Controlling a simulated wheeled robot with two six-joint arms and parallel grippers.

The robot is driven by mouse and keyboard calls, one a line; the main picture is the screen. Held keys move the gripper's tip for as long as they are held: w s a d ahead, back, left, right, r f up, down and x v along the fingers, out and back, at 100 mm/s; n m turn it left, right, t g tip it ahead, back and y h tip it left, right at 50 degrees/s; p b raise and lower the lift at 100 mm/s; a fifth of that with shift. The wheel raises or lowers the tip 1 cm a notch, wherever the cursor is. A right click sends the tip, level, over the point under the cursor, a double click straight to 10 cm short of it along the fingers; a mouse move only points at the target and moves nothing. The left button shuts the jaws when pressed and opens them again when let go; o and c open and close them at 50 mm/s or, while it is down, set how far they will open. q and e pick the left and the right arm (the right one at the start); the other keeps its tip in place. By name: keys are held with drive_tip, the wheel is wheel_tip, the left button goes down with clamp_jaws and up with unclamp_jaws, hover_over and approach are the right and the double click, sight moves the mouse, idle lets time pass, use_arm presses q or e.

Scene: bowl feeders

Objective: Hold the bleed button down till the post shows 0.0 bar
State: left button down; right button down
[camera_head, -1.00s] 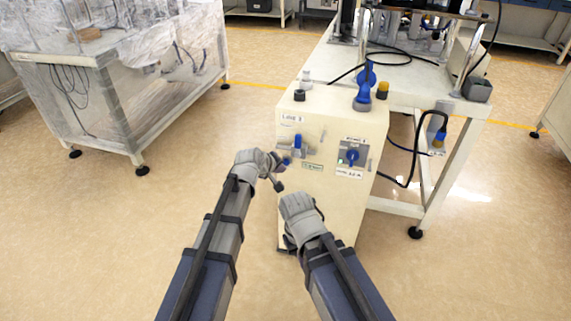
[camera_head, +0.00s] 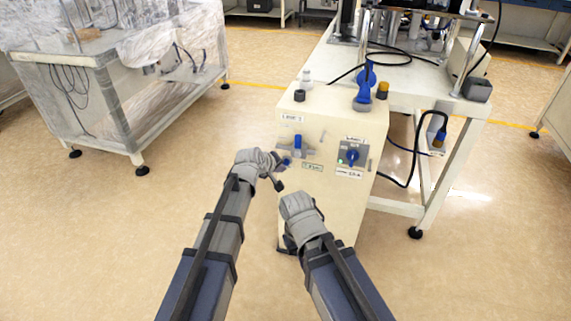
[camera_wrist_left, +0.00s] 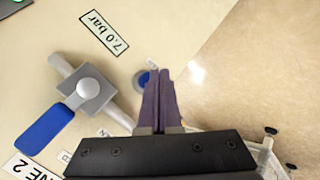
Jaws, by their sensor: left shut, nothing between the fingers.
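The post (camera_head: 330,205) is a cream cabinet. Its display (camera_head: 312,167) is too small to read in the head view, but in the left wrist view the display (camera_wrist_left: 104,32) reads 7.0 bar. The blue bleed button (camera_wrist_left: 143,79) sits in a pale ring, partly hidden behind my left fingertips. My left gripper (camera_wrist_left: 163,75) is shut and empty, its tips right beside the button; I cannot tell whether they touch it. In the head view my left gripper (camera_head: 282,165) is at the post's front face. My right gripper (camera_head: 289,243) is low before the post, its jaws unclear.
A valve with a blue lever (camera_head: 298,143) sits above the button; the lever also shows in the left wrist view (camera_wrist_left: 45,139). A blue rotary knob (camera_head: 352,155) is to the right. A white bench (camera_head: 410,90) stands behind. A wrapped table (camera_head: 125,95) is at left, with open floor between.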

use_arm(q)
drive_tip(key=shift+w+d, duration=0.1)
drive_tip(key=shift+w, duration=0.25)
drive_tip(key=shift+w+d, duration=0.15)
drive_tip(key=shift+w, duration=0.35)
idle(0.7)
drive_tip(key=shift+s, duration=0.1)
idle(3.8)
drive_tip(key=shift+s+a, duration=0.3)
drive_tip(key=shift+s, duration=0.55)
drive_tip(key=shift+s+a, duration=0.25)
drive_tip(key=shift+s, duration=0.55)
drive_tip(key=shift+s+a, duration=0.25)
drive_tip(key=shift+s, duration=0.5)
drive_tip(key=shift+s+a, duration=0.25)
drive_tip(key=shift+s, duration=0.55)
